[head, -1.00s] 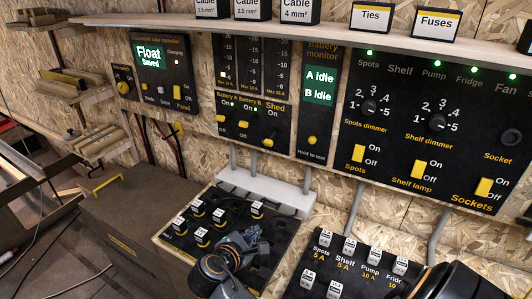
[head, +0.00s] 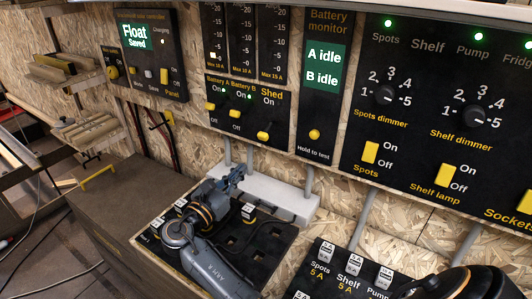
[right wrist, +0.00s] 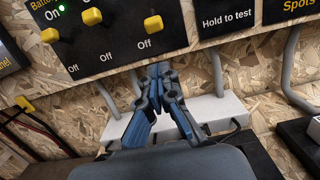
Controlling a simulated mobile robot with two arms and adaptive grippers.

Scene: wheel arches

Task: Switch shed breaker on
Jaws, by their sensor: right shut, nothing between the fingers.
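The shed breaker is the rightmost yellow lever (head: 263,136) on the black battery panel, under the label Shed. It points down, at the Off end. It also shows in the right wrist view (right wrist: 153,24), just above my fingertips. My right gripper (head: 237,172) is below the panel, in front of the white wall duct. In the right wrist view my right gripper (right wrist: 158,70) is shut and empty, apart from the lever. My left gripper is not in view.
Battery A (head: 210,106) and Battery B (head: 235,103) levers beside it are up, at On. A fuse board (head: 270,240) lies under my right arm. The white duct (head: 285,198) runs along the wall below the panel. A black panel with dials (head: 430,150) is at right.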

